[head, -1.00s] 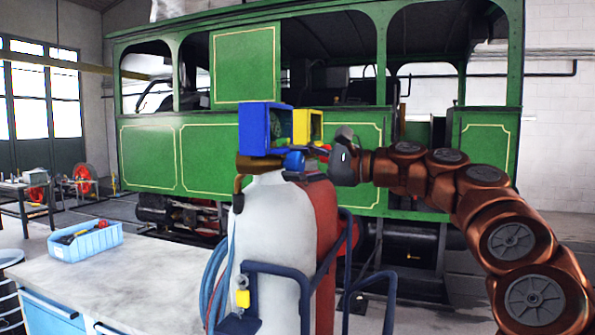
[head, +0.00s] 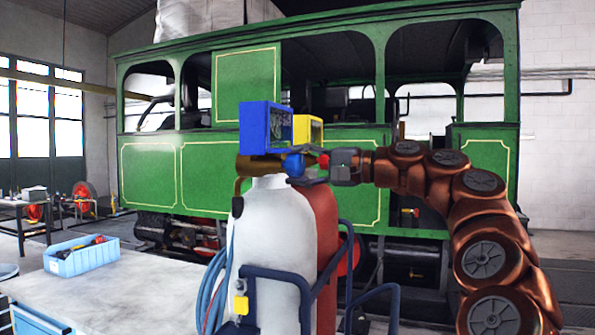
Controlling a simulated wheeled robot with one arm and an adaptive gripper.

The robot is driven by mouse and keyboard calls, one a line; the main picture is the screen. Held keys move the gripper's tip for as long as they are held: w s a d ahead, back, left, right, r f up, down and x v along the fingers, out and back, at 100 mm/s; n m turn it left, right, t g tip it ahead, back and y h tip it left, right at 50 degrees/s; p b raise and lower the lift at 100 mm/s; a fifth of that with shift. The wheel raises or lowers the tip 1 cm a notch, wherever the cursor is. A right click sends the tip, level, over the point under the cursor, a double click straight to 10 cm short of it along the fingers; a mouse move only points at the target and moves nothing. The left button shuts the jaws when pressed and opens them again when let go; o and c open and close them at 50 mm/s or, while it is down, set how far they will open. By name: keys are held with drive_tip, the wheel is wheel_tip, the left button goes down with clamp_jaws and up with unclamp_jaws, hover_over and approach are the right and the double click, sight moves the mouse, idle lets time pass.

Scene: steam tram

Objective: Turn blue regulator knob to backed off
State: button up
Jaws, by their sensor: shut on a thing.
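The blue regulator knob (head: 293,164) is a small round knob under the blue-framed gauge box (head: 255,130), above the white gas cylinder (head: 274,225). My gripper (head: 297,165) reaches in from the right, with one dark finger above the knob and one below it. It is shut on the blue knob. A red knob (head: 323,160) shows just right of it, between the fingers and my wrist. The marking of the knob's setting cannot be made out.
A yellow-framed gauge box (head: 308,129) stands behind the blue one. A red cylinder (head: 325,215) is beside the white one in a blue cart (head: 277,274). A workbench (head: 150,285) with a blue bin (head: 81,257) is at left. The green tram (head: 150,172) stands behind.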

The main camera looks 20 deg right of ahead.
drive_tip(key=shift+f+n, duration=0.1)
drive_tip(key=shift+n, duration=0.2)
idle(0.4)
drive_tip(key=o, duration=1.2)
drive_tip(key=shift+s+d, duration=0.1)
drive_tip(key=v, duration=1.1)
drive_tip(key=shift+s+d, duration=0.2)
drive_tip(key=shift+d, duration=0.1)
